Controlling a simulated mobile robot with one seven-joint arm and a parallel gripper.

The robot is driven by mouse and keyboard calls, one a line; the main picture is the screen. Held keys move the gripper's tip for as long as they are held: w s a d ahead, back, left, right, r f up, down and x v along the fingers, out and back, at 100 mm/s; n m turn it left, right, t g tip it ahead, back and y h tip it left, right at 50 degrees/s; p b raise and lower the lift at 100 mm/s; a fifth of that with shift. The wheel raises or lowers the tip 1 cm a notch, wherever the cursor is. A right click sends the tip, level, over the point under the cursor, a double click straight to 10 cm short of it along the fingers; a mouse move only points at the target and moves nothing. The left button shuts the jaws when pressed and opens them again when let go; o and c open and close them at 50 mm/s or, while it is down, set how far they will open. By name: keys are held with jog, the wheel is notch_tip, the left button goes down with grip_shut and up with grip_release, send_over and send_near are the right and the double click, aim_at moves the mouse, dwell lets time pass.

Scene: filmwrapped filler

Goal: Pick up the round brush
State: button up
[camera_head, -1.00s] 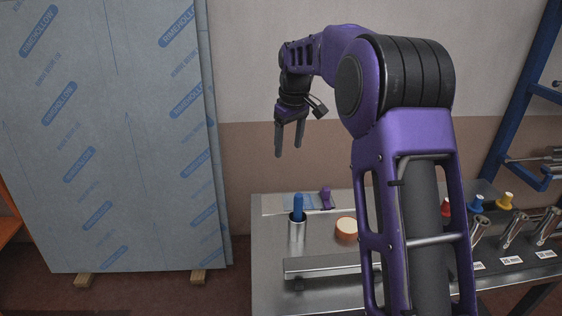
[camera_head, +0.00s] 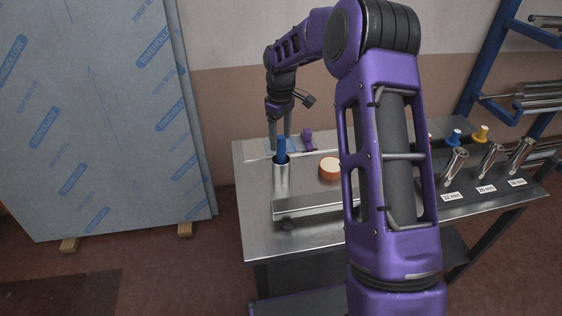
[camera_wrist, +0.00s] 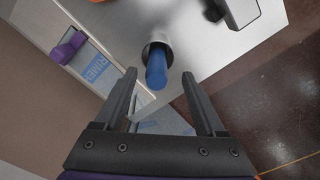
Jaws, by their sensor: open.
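A blue handle (camera_head: 281,147) stands up out of a shiny metal cup (camera_head: 281,179) near the left end of the steel table. It may be the round brush, but its lower part is hidden in the cup and no bristles show. In the wrist view the blue handle (camera_wrist: 156,70) points toward the camera from the cup (camera_wrist: 150,45), seen between the fingertips. My gripper (camera_head: 279,138) is open and empty, with its fingers pointing down. In the head view its fingertips show just above and behind the handle. Neither finger visibly touches it.
The steel table (camera_head: 262,240) also holds an orange-rimmed round roll (camera_head: 330,168), a purple object (camera_head: 308,140), and a long metal bar (camera_head: 310,207) in front of the cup. A film-wrapped panel (camera_head: 100,120) stands at the left.

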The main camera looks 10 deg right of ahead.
aim_at(281, 150)
notch_tip(281, 150, down, 6)
jog(key=shift+w+d+r+b, duration=0.1)
jog(key=shift+w+r+b, duration=0.05)
jog(key=shift+b, duration=0.25)
grip_shut()
